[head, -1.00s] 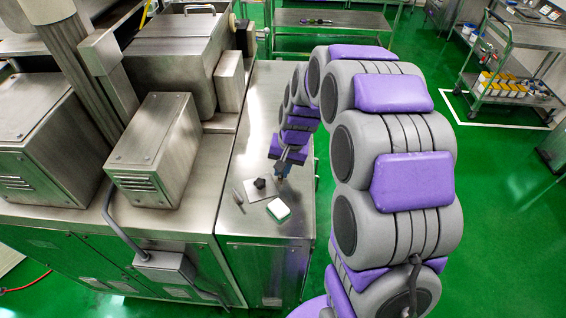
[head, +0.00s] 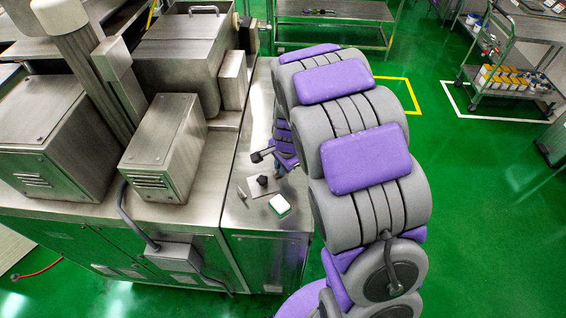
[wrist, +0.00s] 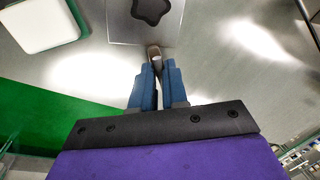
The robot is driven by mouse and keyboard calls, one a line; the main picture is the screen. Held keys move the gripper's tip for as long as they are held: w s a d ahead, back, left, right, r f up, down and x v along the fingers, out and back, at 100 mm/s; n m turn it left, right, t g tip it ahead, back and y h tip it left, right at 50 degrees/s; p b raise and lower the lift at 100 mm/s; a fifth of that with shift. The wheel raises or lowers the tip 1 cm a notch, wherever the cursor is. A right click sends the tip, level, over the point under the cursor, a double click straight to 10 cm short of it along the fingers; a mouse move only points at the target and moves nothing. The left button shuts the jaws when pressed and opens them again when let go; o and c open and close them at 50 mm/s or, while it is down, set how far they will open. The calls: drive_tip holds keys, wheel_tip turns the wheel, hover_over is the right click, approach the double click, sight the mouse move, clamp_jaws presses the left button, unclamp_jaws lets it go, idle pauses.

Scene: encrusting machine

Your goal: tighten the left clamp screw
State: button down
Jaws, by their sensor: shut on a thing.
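My gripper (wrist: 155,82) has blue fingers, shut on a small dark piece with a rounded grey-brown end (wrist: 153,53). I cannot tell whether this piece is the left clamp screw. Its end shows at the near edge of a flat metal plate (wrist: 130,32); I cannot tell whether they touch. A black star-shaped knob (wrist: 150,8) is on the plate, ahead of my fingertips and apart from them. In the head view the knob (head: 262,180) and plate (head: 259,190) are on the steel top, left of my gripper (head: 280,171), which is partly hidden by my arm.
A white-topped block (head: 279,205) lies on the steel top (head: 262,222) near the plate. A small pointed metal item (head: 241,193) lies left of the plate. Steel machine housings (head: 165,148) stand to the left. Green floor (head: 470,220) is open to the right.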

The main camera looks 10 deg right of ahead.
drive_tip(key=shift+w+m, duration=0.1)
drive_tip(key=shift+m, duration=0.2)
drive_tip(key=c, duration=1.3)
unclamp_jaws()
drive_tip(key=shift+w+a, duration=0.15)
drive_tip(key=shift+a, duration=0.05)
drive_tip(key=shift+r, duration=0.6)
drive_tip(key=s+r, duration=0.1)
drive_tip(key=r, duration=0.4)
drive_tip(key=s+r, duration=0.1)
drive_tip(key=r, duration=0.4)
drive_tip(key=s+d+r, duration=0.1)
drive_tip(key=r, duration=0.4)
drive_tip(key=shift+s+r, duration=0.1)
drive_tip(key=shift+r, duration=0.3)
